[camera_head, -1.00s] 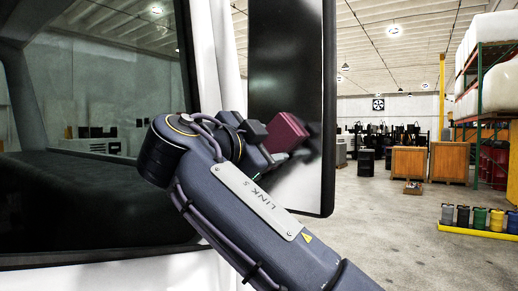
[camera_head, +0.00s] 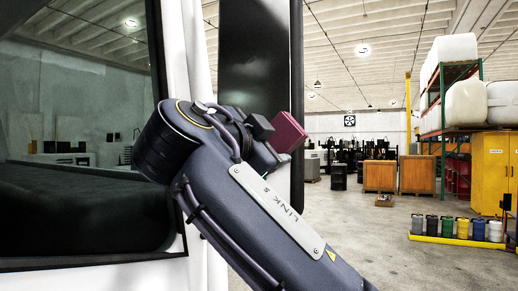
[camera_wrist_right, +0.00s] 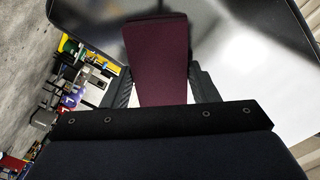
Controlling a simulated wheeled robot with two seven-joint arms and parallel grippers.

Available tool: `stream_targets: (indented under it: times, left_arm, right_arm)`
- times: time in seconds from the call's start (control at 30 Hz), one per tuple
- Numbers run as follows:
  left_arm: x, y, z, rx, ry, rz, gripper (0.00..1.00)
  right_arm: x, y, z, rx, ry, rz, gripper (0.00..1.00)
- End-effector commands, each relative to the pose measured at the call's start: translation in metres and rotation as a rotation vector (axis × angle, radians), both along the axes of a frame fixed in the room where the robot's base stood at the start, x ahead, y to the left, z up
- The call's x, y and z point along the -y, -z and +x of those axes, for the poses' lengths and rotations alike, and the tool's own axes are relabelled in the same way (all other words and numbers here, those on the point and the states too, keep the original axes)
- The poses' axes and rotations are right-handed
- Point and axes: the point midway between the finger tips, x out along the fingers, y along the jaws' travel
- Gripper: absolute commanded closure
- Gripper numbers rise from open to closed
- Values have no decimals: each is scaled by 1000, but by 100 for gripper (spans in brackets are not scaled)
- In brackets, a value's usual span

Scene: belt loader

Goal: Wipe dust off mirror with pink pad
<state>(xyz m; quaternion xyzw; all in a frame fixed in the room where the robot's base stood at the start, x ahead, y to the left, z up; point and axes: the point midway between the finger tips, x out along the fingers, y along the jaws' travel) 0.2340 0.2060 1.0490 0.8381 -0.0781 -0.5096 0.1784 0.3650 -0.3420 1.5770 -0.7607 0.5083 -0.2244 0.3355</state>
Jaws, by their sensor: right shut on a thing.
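The tall mirror (camera_head: 246,66) hangs beside the white vehicle cab in the head view. Its dark-framed face also shows in the wrist view (camera_wrist_right: 240,72). My right gripper (camera_wrist_right: 160,88) is shut on the pink pad (camera_wrist_right: 158,55), which looks dark maroon there. The pad also shows in the head view (camera_head: 288,132), near the mirror's right edge. The pad is in front of the mirror face; I cannot tell whether it touches it. My right arm hides the lower part of the mirror in the head view. My left gripper is not in view.
The cab's side window (camera_head: 80,130) and white body lie at left, close to my right arm. Orange crates (camera_head: 417,174), a yellow cabinet (camera_head: 492,165) and several coloured canisters (camera_head: 462,228) stand farther off on the open floor.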

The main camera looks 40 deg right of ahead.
Motion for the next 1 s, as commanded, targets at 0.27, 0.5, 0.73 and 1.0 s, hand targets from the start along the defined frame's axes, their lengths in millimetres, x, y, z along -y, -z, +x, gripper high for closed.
stream_targets:
  times: [0.27,0.5,0.73,1.0]
  left_arm:
    - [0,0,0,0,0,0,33]
    - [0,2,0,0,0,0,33]
    - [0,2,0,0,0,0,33]
    - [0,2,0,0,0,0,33]
  right_arm:
    - [-3,-1,-1,1,1,0,64]
    - [-25,0,-10,2,-2,0,64]
    - [-46,-1,-18,1,-1,-1,64]
    - [-56,0,-23,0,0,0,64]
